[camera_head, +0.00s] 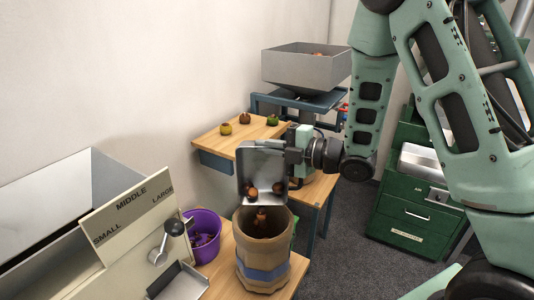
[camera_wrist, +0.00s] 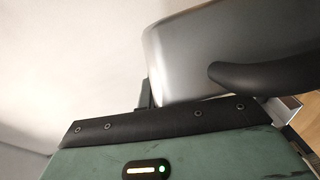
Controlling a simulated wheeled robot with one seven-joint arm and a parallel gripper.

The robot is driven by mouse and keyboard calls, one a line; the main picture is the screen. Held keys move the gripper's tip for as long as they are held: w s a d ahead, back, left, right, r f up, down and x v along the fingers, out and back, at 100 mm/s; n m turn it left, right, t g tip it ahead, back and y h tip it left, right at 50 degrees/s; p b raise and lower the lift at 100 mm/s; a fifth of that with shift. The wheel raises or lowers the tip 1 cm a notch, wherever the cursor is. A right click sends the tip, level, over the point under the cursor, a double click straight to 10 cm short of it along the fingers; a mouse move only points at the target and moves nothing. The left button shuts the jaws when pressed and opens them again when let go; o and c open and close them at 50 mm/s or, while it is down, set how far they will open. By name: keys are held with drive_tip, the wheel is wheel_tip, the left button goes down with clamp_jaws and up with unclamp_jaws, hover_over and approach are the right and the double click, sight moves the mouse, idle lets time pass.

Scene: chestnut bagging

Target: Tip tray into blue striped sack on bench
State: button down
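The metal tray (camera_head: 262,160) is steeply tilted above the sack, its open side facing the head camera and its lower edge at the sack's mouth. A few brown chestnuts (camera_head: 250,190) lie at its lower end. Another chestnut (camera_head: 261,218) is below that edge, in the sack's mouth. The tan sack (camera_head: 262,275) with a blue stripe stands open and upright on the wooden bench (camera_head: 222,276). My gripper (camera_head: 292,152) is shut on the tray at its right side. In the wrist view the tray's grey wall (camera_wrist: 200,60) and a dark curved handle (camera_wrist: 260,75) show; the fingertips are hidden.
A purple bucket (camera_head: 204,238) stands left of the sack, beside a sorting machine (camera_head: 120,220) marked SMALL, MIDDLE, LARGE. Behind are a wooden table (camera_head: 225,142) with several small round things and a grey hopper (camera_head: 300,68). Green drawers (camera_head: 405,215) stand right.

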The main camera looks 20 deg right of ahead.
drive_tip(key=s+n+b, duration=0.1)
drive_tip(key=b, duration=0.2)
drive_tip(key=s+a+b, duration=0.1)
drive_tip(key=b, duration=0.1)
drive_tip(key=s+f+n+b, duration=0.1)
drive_tip(key=b, duration=0.2)
drive_tip(key=shift+s+a+n+t+y+b, duration=0.1)
drive_tip(key=shift+a+n+t+y+b, duration=0.2)
drive_tip(key=shift+a, duration=0.1)
drive_tip(key=b, duration=0.3)
drive_tip(key=shift+a+b, duration=0.15)
drive_tip(key=shift+b, duration=0.2)
drive_tip(key=b, duration=0.4)
drive_tip(key=shift+s+n+b, duration=0.3)
drive_tip(key=shift+s+b, duration=0.1)
drive_tip(key=shift+s+b, duration=0.2)
drive_tip(key=shift+b, duration=0.75)
drive_tip(key=shift+s+a+r+n+t+y+b, duration=0.15)
drive_tip(key=shift+s+n+b, duration=0.2)
drive_tip(key=shift+b, duration=0.4)
drive_tip(key=shift+s+a+f+n+t+y+b, duration=0.15)
drive_tip(key=shift+s+n+b, duration=0.15)
drive_tip(key=shift+b, duration=0.4)
drive_tip(key=shift+s+r, duration=0.1)
drive_tip(key=shift+d+r, duration=0.1)
